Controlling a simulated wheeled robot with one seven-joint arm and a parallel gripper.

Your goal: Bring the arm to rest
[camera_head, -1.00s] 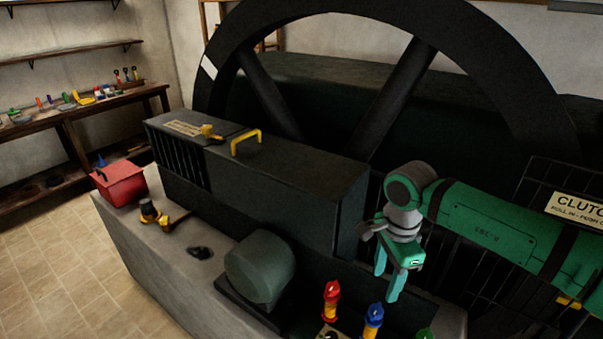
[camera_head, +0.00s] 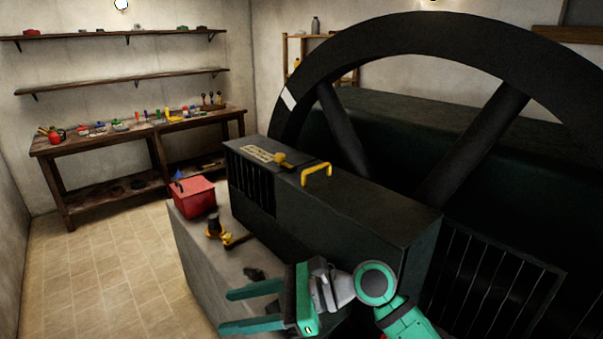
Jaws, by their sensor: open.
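My gripper (camera_head: 236,310) is at the bottom middle of the head view, with its two green fingers pointing left and spread apart. Nothing is between the fingers. It hangs in front of the dark machine housing (camera_head: 335,215), over the near part of the grey plinth (camera_head: 200,273). My green and grey arm runs from it to the lower right, with the wrist bent. The rest of the arm is cut off by the frame's lower edge.
A red box (camera_head: 194,196) and a yellow and black fitting (camera_head: 216,229) stand on the plinth. A large dark flywheel (camera_head: 430,40) rises behind the housing, which has a yellow handle (camera_head: 316,170). A workbench (camera_head: 60,150) stands at the back left. The tiled floor (camera_head: 100,260) is clear.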

